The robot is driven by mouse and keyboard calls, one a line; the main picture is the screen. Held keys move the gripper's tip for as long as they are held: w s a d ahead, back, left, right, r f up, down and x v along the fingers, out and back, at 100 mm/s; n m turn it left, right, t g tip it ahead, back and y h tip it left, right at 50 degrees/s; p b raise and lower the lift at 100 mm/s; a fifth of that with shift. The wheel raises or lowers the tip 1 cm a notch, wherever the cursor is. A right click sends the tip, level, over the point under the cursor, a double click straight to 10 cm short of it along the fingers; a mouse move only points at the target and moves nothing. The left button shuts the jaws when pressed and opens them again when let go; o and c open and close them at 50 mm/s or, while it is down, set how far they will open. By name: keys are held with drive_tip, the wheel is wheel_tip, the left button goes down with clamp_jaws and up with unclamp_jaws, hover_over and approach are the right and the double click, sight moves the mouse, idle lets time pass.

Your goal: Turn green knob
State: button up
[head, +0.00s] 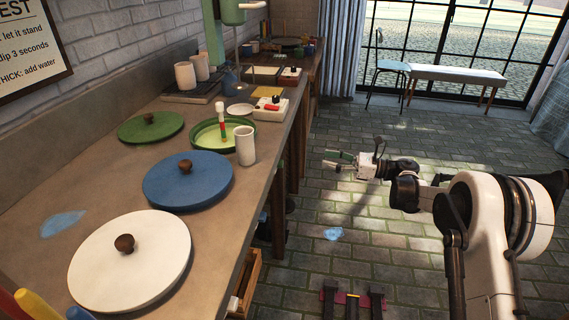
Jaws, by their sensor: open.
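I cannot clearly make out a green knob at this size. A round green lid (150,127) with a brown wooden knob lies on the counter. A green stand machine (213,40) rises at the back of the counter. A small white box (270,109) with red and dark parts on top sits on the counter, and a similar white box (290,76) lies farther back. My gripper (332,160) is open and empty, above the floor to the right of the counter, apart from all of these.
The counter (85,190) also holds a blue lid (188,181), a white lid (130,262), a green basin (208,140) and a white cup (245,146). A bench (458,75) and chair stand by the window. The paved floor around my arm is mostly clear.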

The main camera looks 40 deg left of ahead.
sight(280, 164)
drive_tip(key=s+a+f+b, duration=0.1)
drive_tip(key=s+a, duration=0.3)
drive_tip(key=a, duration=0.2)
drive_tip(key=s+a+f+n+g+h+b, duration=0.1)
drive_tip(key=s+a+f+b, duration=0.1)
drive_tip(key=s+a, duration=0.2)
drive_tip(key=a, duration=0.2)
drive_tip(key=shift+a, duration=0.3)
drive_tip(key=shift+f, duration=0.1)
clamp_jaws()
